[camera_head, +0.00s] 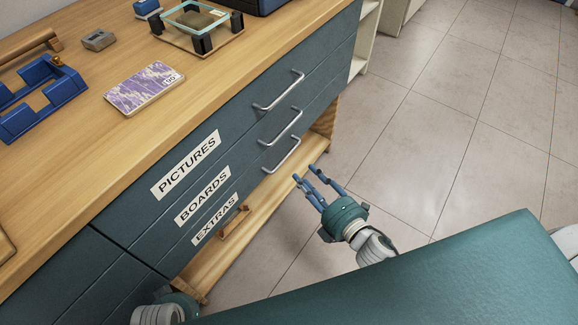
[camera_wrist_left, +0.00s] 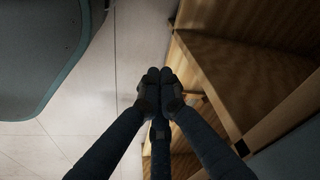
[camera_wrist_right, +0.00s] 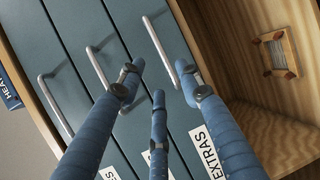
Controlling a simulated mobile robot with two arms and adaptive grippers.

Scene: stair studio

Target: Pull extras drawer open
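The extras drawer (camera_head: 228,207) is the lowest of three stacked dark teal drawers and is closed. Its white EXTRAS label (camera_head: 214,219) also shows in the right wrist view (camera_wrist_right: 207,152). Its silver bar handle (camera_head: 281,157) also shows in the right wrist view (camera_wrist_right: 159,45). My right gripper (camera_head: 308,182) is open and empty, just in front and to the right of this handle. In the right wrist view the handle lies ahead, between the spread fingertips. My left gripper (camera_wrist_left: 160,82) has its fingertips together with nothing visible between them, beside the wooden cabinet base.
The pictures drawer (camera_head: 190,165) and boards drawer (camera_head: 203,197) above are closed. An open wooden shelf (camera_head: 250,225) below holds a small wooden frame (camera_wrist_right: 277,53). Tiled floor (camera_head: 430,150) is clear at right.

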